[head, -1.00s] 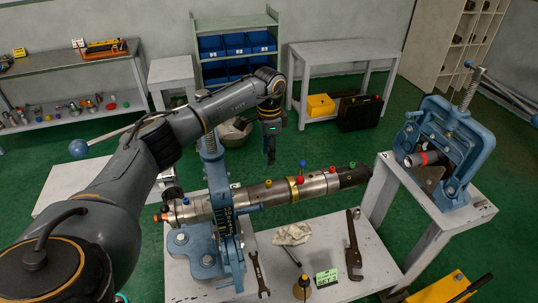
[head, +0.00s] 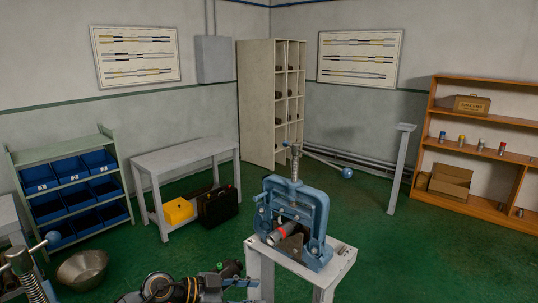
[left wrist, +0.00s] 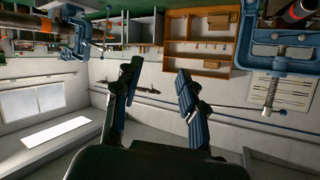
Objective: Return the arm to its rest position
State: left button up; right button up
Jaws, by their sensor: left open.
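My left gripper (left wrist: 157,80) is open in the left wrist view, its two dark fingers apart with nothing between them. My right gripper is not in view.
A grey table (head: 185,153) with a yellow box (head: 178,211) and black case (head: 218,205) below stands behind. A blue-bin rack (head: 72,185) is at left, wooden shelves (head: 480,140) at right. A metal bowl (head: 82,268) lies on the floor. Green floor is clear right of the vise stand.

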pick_arm(q)
notch_tip(320, 180, up, 9)
jog(key=s+n+t+h, duration=0.1)
jog(key=s+n+t, duration=0.1)
jog(key=n+t, duration=0.6)
jog(key=s+a+f+n+t+y, duration=0.1)
jog(key=s+a+f+n+y, duration=0.3)
jog(key=a+y, duration=0.3)
jog(key=s+a+f+n+t+y, duration=0.1)
jog(key=s+a+f+n+y, duration=0.1)
jog(key=a+f+n+y, duration=0.35)
jog(key=s+a+f+m+g, duration=0.15)
jog(key=s+f+g, duration=0.45)
jog(key=s, duration=0.7)
jog(key=s+a+f+m+g, duration=0.15)
jog(key=s+f+g, duration=0.45)
jog(key=s, duration=0.6)
notch_tip(320, 180, down, 31)
jog(key=s+b, duration=0.2)
jog(key=b, duration=0.4)
jog(key=s+a+f+g+b, duration=0.1)
jog(key=s+f+b, duration=0.1)
jog(key=s+f, duration=0.6)
jog(key=s+a+f+y+b, duration=0.1)
jog(key=s+a+f+b, duration=0.1)
jog(key=s+f, duration=0.7)
notch_tip(320, 180, down, 6)
jog(key=shift+a+r+g+b, duration=0.1)
jog(key=shift+a+g+b, duration=0.1)
jog(key=shift+g+b, duration=0.15)
